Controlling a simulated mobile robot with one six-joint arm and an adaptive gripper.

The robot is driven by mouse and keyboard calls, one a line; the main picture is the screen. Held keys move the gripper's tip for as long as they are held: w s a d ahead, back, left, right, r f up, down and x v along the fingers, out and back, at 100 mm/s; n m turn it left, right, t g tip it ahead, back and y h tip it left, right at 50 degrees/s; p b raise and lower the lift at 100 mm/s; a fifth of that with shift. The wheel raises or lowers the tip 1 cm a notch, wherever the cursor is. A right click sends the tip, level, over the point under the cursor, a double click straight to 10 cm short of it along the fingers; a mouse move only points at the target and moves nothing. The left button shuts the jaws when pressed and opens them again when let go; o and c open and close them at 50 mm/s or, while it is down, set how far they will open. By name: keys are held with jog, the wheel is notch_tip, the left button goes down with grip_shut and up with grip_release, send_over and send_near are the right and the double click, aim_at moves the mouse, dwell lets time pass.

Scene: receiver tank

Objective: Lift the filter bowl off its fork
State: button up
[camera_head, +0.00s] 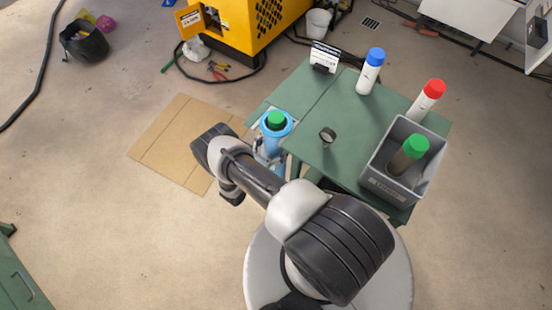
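A blue bowl with a blue rim (291,126) stands upright at the left edge of the green table, with a green-capped element (275,118) showing in its mouth. I take it to be the filter bowl. Its lower part is partly hidden by my arm. The fork under it cannot be made out clearly. My arm reaches up and left across the front of the bowl. Small grey parts, likely my gripper (262,155), show close against the bowl's lower left side. The fingers are mostly hidden, so whether they touch the bowl or are closed cannot be told.
Cardboard (175,140) lies on open floor at left.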

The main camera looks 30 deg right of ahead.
aim_at(269, 149)
jog(key=c, duration=0.4)
jog(key=shift+w+r, duration=0.1)
jog(key=shift+r, duration=0.2)
jog(key=shift+r, duration=0.1)
jog(key=shift+a, duration=0.15)
jog(key=shift+v, duration=1.9)
jog(key=shift+b, duration=0.3)
jog(key=shift+v, duration=2.55)
jog(key=shift+r, duration=0.15)
